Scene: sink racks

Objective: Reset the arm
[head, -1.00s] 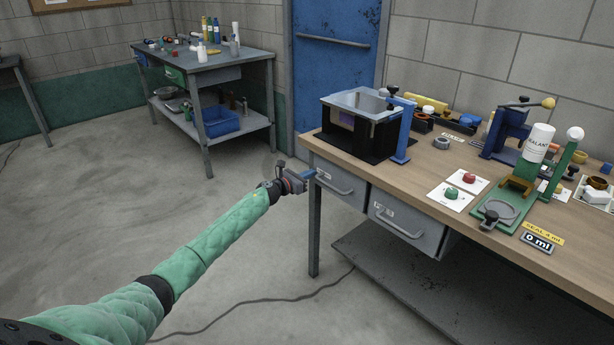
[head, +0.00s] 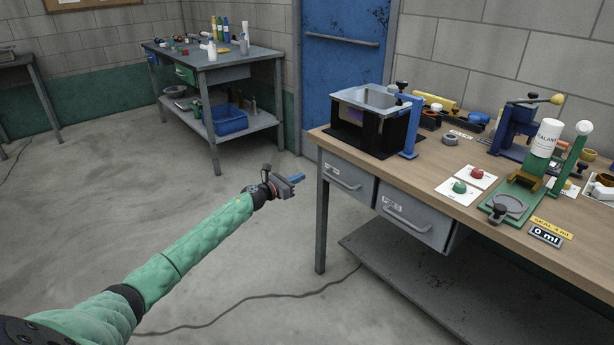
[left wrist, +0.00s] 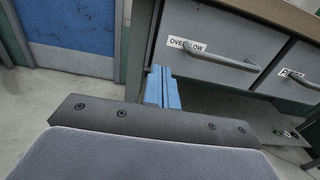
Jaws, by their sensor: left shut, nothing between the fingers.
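My left arm, in a green padded sleeve, reaches in from the lower left of the head view. My left gripper (head: 297,178) is shut and empty, in free air just left of the wooden workbench (head: 480,222). In the left wrist view its blue fingers (left wrist: 162,88) lie together, in front of the bench's grey drawer marked "OVERFLOW" (left wrist: 205,45). A gap to the drawer shows in the head view. My right gripper is not in view.
The bench carries a black box with a clear top (head: 365,120), a green stand (head: 520,195) with a white sealant bottle (head: 543,139), and red and green buttons. A steel side table (head: 225,68) stands behind.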

